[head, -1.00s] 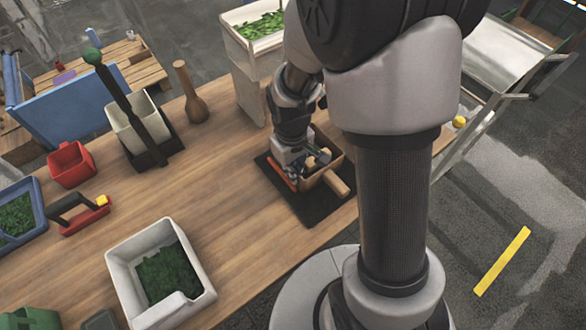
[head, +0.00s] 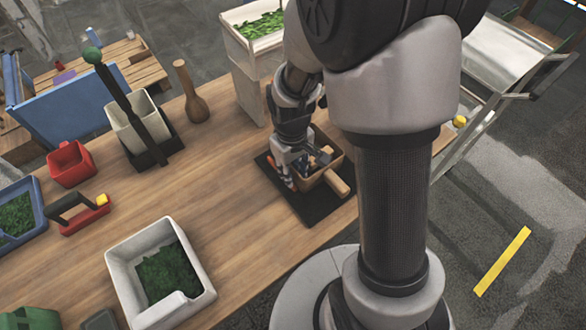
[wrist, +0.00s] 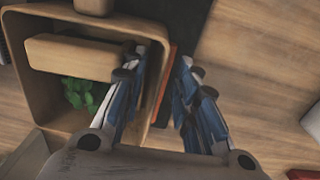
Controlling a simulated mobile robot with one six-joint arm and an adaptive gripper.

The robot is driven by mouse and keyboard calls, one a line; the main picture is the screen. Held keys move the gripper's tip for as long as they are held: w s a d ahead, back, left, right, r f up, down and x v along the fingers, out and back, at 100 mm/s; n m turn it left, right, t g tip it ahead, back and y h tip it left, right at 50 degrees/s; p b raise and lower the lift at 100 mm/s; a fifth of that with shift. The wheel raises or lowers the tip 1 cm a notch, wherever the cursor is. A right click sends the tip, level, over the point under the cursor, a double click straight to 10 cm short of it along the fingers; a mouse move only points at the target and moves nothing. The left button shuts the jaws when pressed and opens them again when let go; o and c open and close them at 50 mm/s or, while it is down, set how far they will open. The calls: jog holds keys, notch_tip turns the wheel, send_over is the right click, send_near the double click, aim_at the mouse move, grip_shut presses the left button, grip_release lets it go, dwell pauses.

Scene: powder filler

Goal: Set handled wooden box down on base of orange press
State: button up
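The handled wooden box (head: 335,164) sits on a dark flat plate (head: 312,208) at the table's right end. It also fills the left of the wrist view (wrist: 22,95), with a thick wooden handle (wrist: 72,57) and green leaves inside. My gripper (head: 290,170) is at the box's left side in the head view. In the wrist view my gripper (wrist: 168,52) is open, one finger over the box's inside and one outside its right wall. The gap between the fingers shows. An orange strip (wrist: 167,78) lies beside that wall; I cannot make out the rest of a press.
A white bin with greens (head: 120,262) stands at the front. A wooden pestle-like tool (head: 188,92), a black lever stand (head: 146,130) and a red box (head: 70,165) are farther left. A raised white tray (head: 236,50) stands behind the gripper. The table's middle is clear.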

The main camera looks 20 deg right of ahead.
notch_tip(320, 180, up, 12)
jog(key=shift+a, duration=0.15)
dwell(0.5)
